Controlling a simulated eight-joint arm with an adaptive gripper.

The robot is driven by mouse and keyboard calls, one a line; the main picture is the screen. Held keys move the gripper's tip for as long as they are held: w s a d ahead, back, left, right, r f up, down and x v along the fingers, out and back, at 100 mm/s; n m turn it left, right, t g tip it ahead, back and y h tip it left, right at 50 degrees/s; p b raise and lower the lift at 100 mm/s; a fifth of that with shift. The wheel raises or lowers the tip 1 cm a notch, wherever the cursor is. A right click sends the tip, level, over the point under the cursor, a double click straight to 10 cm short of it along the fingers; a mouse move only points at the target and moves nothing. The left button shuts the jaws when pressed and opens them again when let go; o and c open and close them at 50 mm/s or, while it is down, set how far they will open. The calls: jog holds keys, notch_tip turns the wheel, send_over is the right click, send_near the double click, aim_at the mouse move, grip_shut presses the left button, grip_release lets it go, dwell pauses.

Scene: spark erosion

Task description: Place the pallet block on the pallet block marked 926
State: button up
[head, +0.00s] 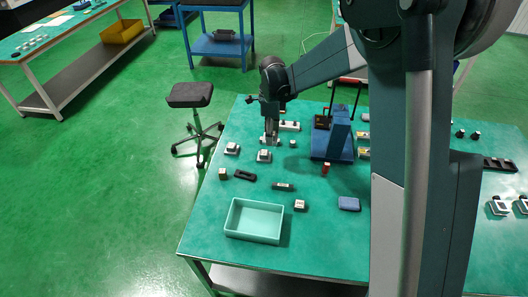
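My gripper (271,138) points down at the far left part of the green table. Its fingertips are at or just above a small pale block with a dark base (276,143). It is too small to tell whether the fingers are open or shut on it. Two similar pale blocks on dark bases, possibly pallet blocks, stand nearer the camera: one at the left (232,149) and one just in front of the gripper (264,156). A longer white piece (290,126) lies behind and right of the gripper. No number, including 926, can be read.
A blue fixture (332,140) stands right of the gripper. An empty mint tray (232,220) sits at the table's front left. My arm hides part of the table's right side.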

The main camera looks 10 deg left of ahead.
jog(key=shift+w+a+f, duration=0.1)
jog(key=shift+w+a, duration=0.45)
jog(key=shift+a, duration=0.25)
jog(key=shift+w+a+f, duration=0.1)
jog(key=shift+w+a, duration=0.45)
jog(key=shift+a, duration=0.2)
send_over(264, 152)
jog(key=shift+s+f, duration=0.1)
jog(key=shift+f, duration=2.95)
jog(key=shift+f, duration=1.9)
jog(key=shift+f+b, duration=0.1)
jog(key=shift+b, duration=0.3)
jog(key=o, duration=1.1)
jog(key=shift+o, duration=0.2)
